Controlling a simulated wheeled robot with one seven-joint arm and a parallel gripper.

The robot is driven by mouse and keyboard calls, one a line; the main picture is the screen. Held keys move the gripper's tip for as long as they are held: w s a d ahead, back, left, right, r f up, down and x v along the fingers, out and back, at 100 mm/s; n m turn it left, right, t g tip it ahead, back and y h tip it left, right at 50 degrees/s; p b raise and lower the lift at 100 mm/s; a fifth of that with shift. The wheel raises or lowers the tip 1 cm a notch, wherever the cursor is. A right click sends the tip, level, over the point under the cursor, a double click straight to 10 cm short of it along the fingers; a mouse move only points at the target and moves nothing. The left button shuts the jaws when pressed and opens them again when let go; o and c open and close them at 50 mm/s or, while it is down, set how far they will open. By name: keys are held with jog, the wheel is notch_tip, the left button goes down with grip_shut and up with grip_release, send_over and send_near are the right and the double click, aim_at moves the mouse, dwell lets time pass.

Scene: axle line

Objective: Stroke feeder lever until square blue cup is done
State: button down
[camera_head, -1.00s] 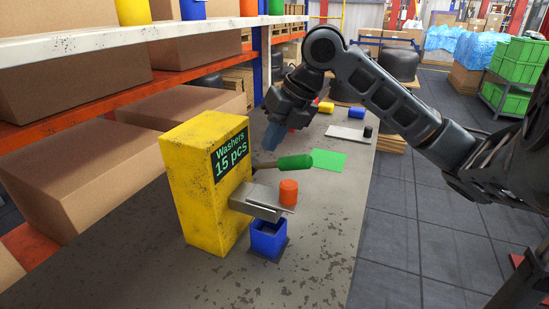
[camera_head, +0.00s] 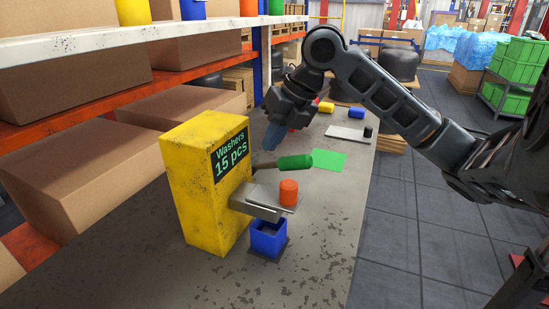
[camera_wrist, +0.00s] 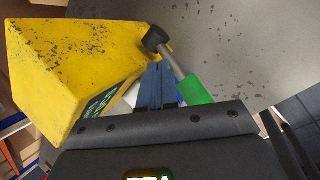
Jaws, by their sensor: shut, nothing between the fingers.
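The yellow feeder box (camera_head: 200,190) stands on the bench, labelled "Washers 15 pcs". Its lever with a green handle (camera_head: 294,162) sticks out to the right, roughly level. In the wrist view the green handle (camera_wrist: 194,92) lies just right of my fingers. My gripper (camera_head: 272,140) is shut and empty, just above the lever near the box; it also shows in the wrist view (camera_wrist: 156,72). Whether it touches the lever I cannot tell. The square blue cup (camera_head: 268,238) stands below the feeder's grey chute (camera_head: 255,208). Its contents are hidden.
An orange cylinder (camera_head: 289,192) stands beside the chute. A green mat (camera_head: 329,159) lies beyond the lever. Farther back are a light plate (camera_head: 345,132), a blue cylinder (camera_head: 357,112) and a yellow one (camera_head: 326,107). Shelving (camera_head: 100,40) runs along the left. The near right bench is clear.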

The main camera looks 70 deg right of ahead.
jog(key=shift+f, duration=0.15)
jog(key=shift+s+f+b, duration=0.1)
jog(key=shift+f+b, duration=0.2)
jog(key=shift+b, duration=0.45)
jog(key=shift+s+f+b, duration=0.35)
jog(key=shift+f+b, duration=0.55)
jog(key=shift+b, duration=0.3)
jog(key=shift+s+f+b, duration=0.35)
jog(key=shift+f+b, duration=0.55)
jog(key=shift+b, duration=0.25)
dwell(2.0)
jog(key=shift+r, duration=0.15)
dwell(0.5)
jog(key=shift+w+r+p, duration=0.25)
jog(key=shift+r+p, duration=0.2)
jog(key=shift+r, duration=0.25)
jog(key=shift+w+r+p, duration=0.3)
jog(key=shift+r+p, duration=0.1)
jog(key=shift+r, duration=0.3)
jog(key=shift+w+r+p, duration=0.25)
jog(key=shift+r+p, duration=0.2)
jog(key=shift+r, duration=0.25)
